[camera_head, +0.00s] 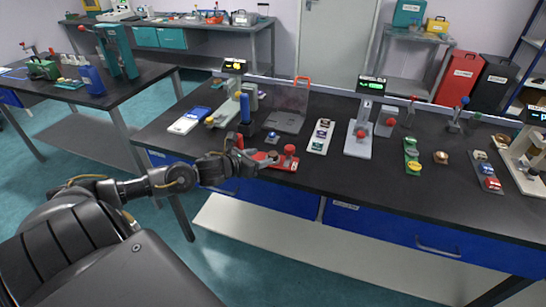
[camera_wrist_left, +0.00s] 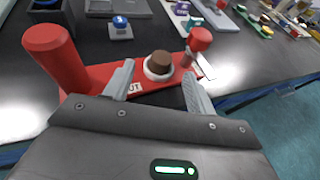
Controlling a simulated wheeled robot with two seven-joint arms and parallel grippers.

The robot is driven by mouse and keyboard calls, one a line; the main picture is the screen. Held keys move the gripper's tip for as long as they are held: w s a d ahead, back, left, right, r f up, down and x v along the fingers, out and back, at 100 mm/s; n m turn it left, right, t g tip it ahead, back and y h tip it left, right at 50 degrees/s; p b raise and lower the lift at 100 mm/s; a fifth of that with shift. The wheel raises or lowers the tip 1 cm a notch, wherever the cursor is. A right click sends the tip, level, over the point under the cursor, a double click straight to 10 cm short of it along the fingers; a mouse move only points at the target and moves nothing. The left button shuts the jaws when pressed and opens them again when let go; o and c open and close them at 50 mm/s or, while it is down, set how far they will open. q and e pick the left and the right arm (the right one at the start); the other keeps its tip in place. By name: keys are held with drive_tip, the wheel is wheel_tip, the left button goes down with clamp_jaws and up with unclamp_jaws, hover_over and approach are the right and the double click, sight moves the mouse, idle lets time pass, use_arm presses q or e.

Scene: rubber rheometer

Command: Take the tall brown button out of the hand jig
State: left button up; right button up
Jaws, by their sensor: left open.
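The hand jig (camera_wrist_left: 103,75) is a red base with a thick red post at its left and a smaller red knob at its right in the left wrist view. The tall brown button (camera_wrist_left: 160,62) stands upright in a white ring on this base. In the head view the red jig (camera_head: 285,163) lies near the front edge of the bench. My left gripper (camera_wrist_left: 158,80) is open and empty. Its fingers point toward the jig, one on each side of the button as seen from the wrist; I cannot tell whether they touch anything. My right gripper is not in view.
A small grey stand with a blue button (camera_wrist_left: 120,22) sits behind the jig. A white strip with several buttons (camera_head: 320,136) and a grey press (camera_head: 359,138) stand to its right. The bench top (camera_head: 340,178) is clear along the front right of the jig.

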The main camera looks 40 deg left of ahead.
sight(272, 154)
use_arm(q)
drive_tip(key=p+x, duration=0.1)
drive_tip(key=x, duration=0.3)
drive_tip(key=shift+w+d+p, duration=0.2)
drive_tip(key=shift+p, duration=0.1)
drive_tip(key=shift+w+f, duration=0.15)
drive_tip(key=shift+w, duration=0.05)
drive_tip(key=shift+c, duration=0.4)
drive_tip(key=c, duration=1)
